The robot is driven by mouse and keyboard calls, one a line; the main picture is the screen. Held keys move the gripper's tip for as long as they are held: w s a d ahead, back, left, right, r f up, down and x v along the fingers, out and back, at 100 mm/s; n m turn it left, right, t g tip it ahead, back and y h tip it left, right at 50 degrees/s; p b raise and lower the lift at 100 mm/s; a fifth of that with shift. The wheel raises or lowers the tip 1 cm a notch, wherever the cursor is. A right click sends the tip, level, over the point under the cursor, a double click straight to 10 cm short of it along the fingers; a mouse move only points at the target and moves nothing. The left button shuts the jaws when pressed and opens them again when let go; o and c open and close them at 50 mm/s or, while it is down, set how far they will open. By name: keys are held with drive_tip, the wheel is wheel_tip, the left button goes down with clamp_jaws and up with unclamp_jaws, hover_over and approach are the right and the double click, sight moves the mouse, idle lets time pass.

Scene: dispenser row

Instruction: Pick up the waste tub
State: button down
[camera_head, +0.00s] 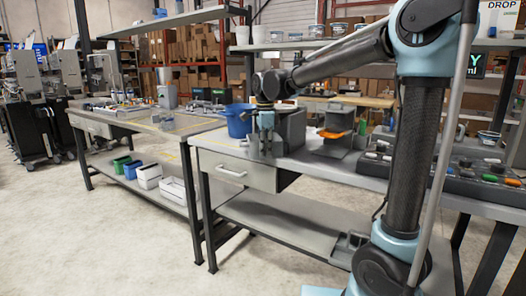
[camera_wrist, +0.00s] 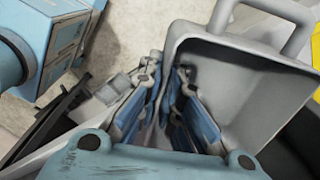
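The waste tub (camera_wrist: 250,85) is a light grey open container with a loop handle (camera_wrist: 292,20), and it fills the right half of the wrist view. Its inside looks empty where I can see it. My gripper (camera_wrist: 166,72) has one finger on each side of the tub's left wall and looks closed on it, though the exact contact is partly hidden. In the head view my gripper (camera_head: 264,130) points down at the near corner of the grey table. Grey shapes there merge with it, so the tub's outline is unclear.
A blue bucket (camera_head: 239,121) stands just left of my gripper, and a grey block (camera_head: 290,130) just right. The floor in front of the tables (camera_head: 130,240) is clear.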

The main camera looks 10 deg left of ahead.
idle(0.4)
drive_tip(key=shift+r, duration=0.55)
wheel_tip(320, 180, up, 2)
drive_tip(key=shift+r, duration=0.2)
drive_tip(key=s+a, duration=0.3)
drive_tip(key=s, duration=0.5)
drive_tip(key=s+a, duration=0.4)
drive_tip(key=s, duration=0.4)
drive_tip(key=shift+s, duration=0.35)
drive_tip(key=shift+w, duration=0.1)
drive_tip(key=w+d, duration=0.2)
drive_tip(key=w, duration=0.3)
drive_tip(key=w+d, duration=0.2)
drive_tip(key=w, duration=0.4)
drive_tip(key=w+d, duration=0.3)
drive_tip(key=w, duration=0.2)
drive_tip(key=shift+w, duration=0.4)
drive_tip(key=shift+s+f, duration=0.2)
drive_tip(key=shift+f, duration=1.35)
drive_tip(key=shift+f, duration=0.15)
